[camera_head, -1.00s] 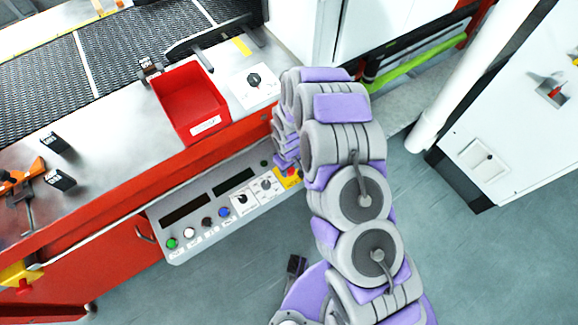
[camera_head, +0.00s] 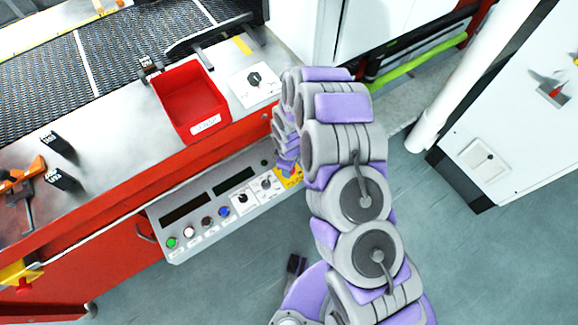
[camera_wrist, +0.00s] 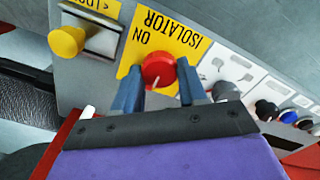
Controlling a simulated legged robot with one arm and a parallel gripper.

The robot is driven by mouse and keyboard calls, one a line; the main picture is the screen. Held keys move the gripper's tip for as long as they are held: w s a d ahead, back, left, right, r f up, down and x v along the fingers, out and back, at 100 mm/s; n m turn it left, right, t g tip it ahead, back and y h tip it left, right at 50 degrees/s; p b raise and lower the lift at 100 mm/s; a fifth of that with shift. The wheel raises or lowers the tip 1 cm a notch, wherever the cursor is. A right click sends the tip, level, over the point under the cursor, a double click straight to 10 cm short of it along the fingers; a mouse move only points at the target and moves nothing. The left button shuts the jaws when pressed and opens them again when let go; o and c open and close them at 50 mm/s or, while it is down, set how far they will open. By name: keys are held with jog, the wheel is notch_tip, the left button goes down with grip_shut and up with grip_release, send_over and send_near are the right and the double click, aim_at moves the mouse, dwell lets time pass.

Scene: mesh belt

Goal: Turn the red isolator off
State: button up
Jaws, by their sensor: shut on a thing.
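The red isolator knob (camera_wrist: 158,70) sits on a yellow plate (camera_wrist: 186,46) marked ISOLATOR and ON, which appears upside down in the wrist view. A pale mark on the knob points toward the bottom of that view, away from the ON label. My gripper (camera_wrist: 160,73) has its two blue fingers on either side of the knob, shut on it.
The control panel (camera_head: 197,227) carries several buttons and dials left of the isolator. In the wrist view, a yellow knob (camera_wrist: 67,41) stands beside the plate, and a grey dial (camera_wrist: 225,91) is close on the other side. A red bin (camera_head: 190,100) sits above the panel.

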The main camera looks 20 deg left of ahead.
jog(key=shift+w+a+r, duration=0.15)
jog(key=shift+w, duration=0.05)
jog(key=o, duration=0.8)
jog(key=shift+o, duration=1.3)
jog(key=shift+s, duration=0.1)
notch_tip(320, 180, up, 17)
jog(key=p, duration=0.2)
jog(key=shift+p, duration=0.4)
